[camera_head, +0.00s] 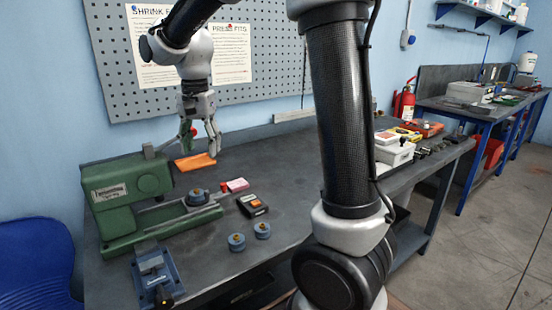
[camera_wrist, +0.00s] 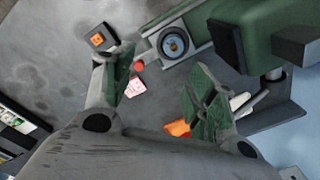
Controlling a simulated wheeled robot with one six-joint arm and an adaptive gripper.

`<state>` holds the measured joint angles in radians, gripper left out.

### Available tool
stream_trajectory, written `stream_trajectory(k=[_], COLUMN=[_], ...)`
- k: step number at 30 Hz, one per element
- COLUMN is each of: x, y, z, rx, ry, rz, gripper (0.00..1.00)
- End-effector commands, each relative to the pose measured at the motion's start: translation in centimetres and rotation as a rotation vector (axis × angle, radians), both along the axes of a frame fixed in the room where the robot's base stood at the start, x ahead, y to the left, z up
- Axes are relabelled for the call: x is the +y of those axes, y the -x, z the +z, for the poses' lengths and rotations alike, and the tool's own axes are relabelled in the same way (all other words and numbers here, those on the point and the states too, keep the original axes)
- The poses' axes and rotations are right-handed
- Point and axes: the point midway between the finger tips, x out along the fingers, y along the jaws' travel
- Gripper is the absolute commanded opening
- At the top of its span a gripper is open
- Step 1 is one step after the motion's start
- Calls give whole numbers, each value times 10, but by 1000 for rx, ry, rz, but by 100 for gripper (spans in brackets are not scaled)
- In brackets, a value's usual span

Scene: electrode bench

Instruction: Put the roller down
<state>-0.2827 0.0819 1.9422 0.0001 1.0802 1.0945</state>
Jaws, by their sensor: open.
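My gripper (camera_head: 202,146) is open, fingers pointing down above the back left of the bench. In the wrist view the spread fingers (camera_wrist: 165,85) have nothing held between them. A flat orange piece (camera_head: 195,162) lies on the bench below the gripper; the right finger partly hides it in the wrist view (camera_wrist: 177,128). One blue round part (camera_head: 196,197) sits on the base of the green press (camera_head: 128,193). Two similar blue parts, one at left (camera_head: 237,243) and one at right (camera_head: 262,231), stand near the front edge. I cannot tell which thing is the roller.
A pink and white box (camera_head: 237,185) and a dark device with an orange top (camera_head: 252,205) lie on the bench (camera_head: 290,180). A blue vise (camera_head: 157,280) is at front left.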

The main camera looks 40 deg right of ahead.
Motion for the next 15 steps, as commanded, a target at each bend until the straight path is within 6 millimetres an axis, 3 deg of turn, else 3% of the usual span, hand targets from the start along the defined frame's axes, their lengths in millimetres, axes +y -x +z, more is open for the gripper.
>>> stream_trajectory(k=[3, 6, 12, 15], x=[-40, -72, -111, -120], y=[50, 103, 193, 221], z=[28, 41, 35, 26], rx=[-80, -153, -270, -301], ry=[-4, 15, 96, 136], rz=[151, 317, 609, 707], gripper=[57, 57, 57, 57])
